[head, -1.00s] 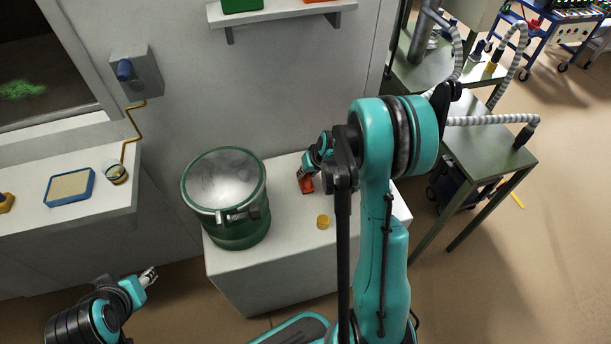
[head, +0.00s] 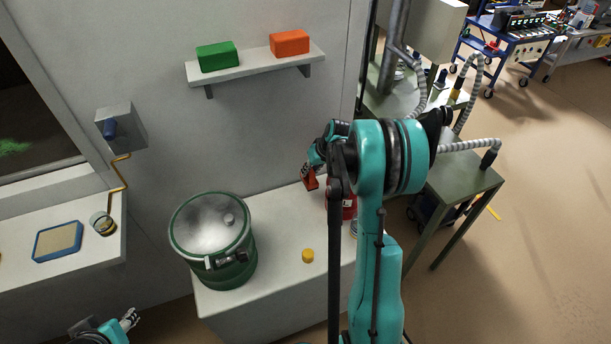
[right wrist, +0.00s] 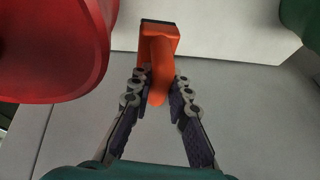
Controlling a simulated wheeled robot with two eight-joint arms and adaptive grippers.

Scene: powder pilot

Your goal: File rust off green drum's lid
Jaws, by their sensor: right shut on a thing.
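The green drum (head: 243,265) stands on the white bench, its grey metal lid (head: 205,232) closed inside a green rim with a clamp at the front. A small round grey spot or fitting shows on the lid; I cannot make out rust. My right gripper (head: 313,169), right of the drum near the bench's back, is shut on an orange tool (head: 310,182). In the right wrist view the tool (right wrist: 160,50) sits between both fingers (right wrist: 158,92); its type is unclear. My left gripper (head: 130,318) is low at left, away from the drum, too small to read.
A red drum (head: 349,206), partly hidden by my right arm, stands right of the tool. A yellow cap (head: 307,256) lies on the white bench (head: 275,275). A wall shelf (head: 258,67) holds a green and an orange block. A blue-framed tray (head: 37,243) lies on the left counter.

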